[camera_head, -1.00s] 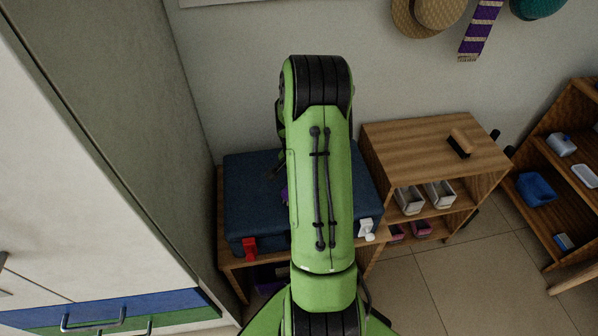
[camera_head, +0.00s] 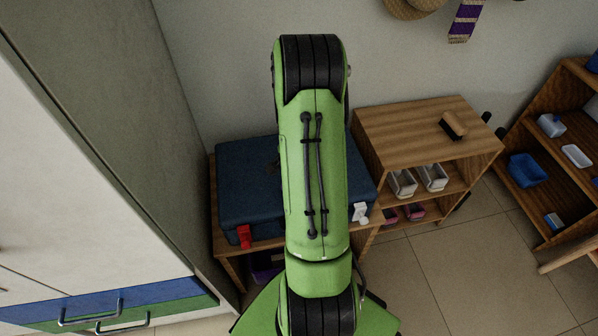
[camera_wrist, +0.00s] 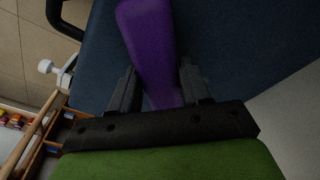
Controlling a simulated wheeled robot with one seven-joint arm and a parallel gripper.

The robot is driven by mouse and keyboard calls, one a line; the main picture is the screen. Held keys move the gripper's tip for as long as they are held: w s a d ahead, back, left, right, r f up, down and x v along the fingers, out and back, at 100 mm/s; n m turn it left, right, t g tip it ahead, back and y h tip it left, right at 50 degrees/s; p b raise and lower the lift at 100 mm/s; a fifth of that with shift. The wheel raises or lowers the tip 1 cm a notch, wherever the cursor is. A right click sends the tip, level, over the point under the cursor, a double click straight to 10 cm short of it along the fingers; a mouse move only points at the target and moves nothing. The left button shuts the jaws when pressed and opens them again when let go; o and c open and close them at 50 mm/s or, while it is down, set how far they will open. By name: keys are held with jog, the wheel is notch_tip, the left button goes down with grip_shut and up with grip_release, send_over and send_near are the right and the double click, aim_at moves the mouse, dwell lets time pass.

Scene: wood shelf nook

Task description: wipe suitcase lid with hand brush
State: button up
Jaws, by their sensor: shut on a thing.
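The dark blue suitcase (camera_head: 245,185) lies closed and flat on a low wooden shelf, with a red latch (camera_head: 244,236) and a white latch (camera_head: 360,212) on its front. My green arm covers its middle and right part in the head view and hides my gripper there. In the wrist view my gripper (camera_wrist: 157,88) is shut on the purple hand brush (camera_wrist: 148,35), which extends away from the fingers over the blue lid (camera_wrist: 235,50). The brush's bristles are hidden, so I cannot tell whether they touch the lid.
A wooden shelf unit (camera_head: 400,125) stands right of the suitcase, with a brown block brush (camera_head: 453,125) on top and bins inside. Another shelf (camera_head: 515,135) is at the far right. A tall cabinet (camera_head: 165,130) bounds the left. Tiled floor (camera_head: 450,270) is open at right front.

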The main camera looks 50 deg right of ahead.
jog(key=shift+w+d+p, duration=0.4)
jog(key=shift+w+d, duration=0.95)
jog(key=shift+w, duration=0.3)
jog(key=shift+w+d+p, duration=0.35)
jog(key=shift+w+d, duration=1)
jog(key=shift+w, duration=0.25)
jog(key=shift+w+d+p, duration=0.4)
jog(key=shift+w+d, duration=0.95)
jog(key=shift+w, duration=0.3)
jog(key=shift+s+d, duration=0.45)
jog(key=shift+d, duration=0.1)
jog(key=shift+s, duration=0.15)
jog(key=shift+s+a+f+b, duration=0.1)
jog(key=shift+s+a+b, duration=0.4)
jog(key=shift+s+a, duration=0.85)
jog(key=shift+s+a+f+b, duration=0.1)
jog(key=shift+s+a+b, duration=0.35)
jog(key=shift+s+a, duration=0.9)
jog(key=shift+s+a+r+b, duration=0.1)
jog(key=shift+s+a+b, duration=0.05)
jog(key=shift+s+a, duration=0.6)
jog(key=shift+s+a+r+b, duration=0.15)
jog(key=shift+s+a, duration=0.3)
jog(key=shift+s, duration=0.55)
jog(key=shift+s+a+r+b, duration=0.1)
jog(key=shift+s+a+b, duration=0.05)
jog(key=shift+s+a, duration=0.6)
jog(key=shift+d, duration=0.15)
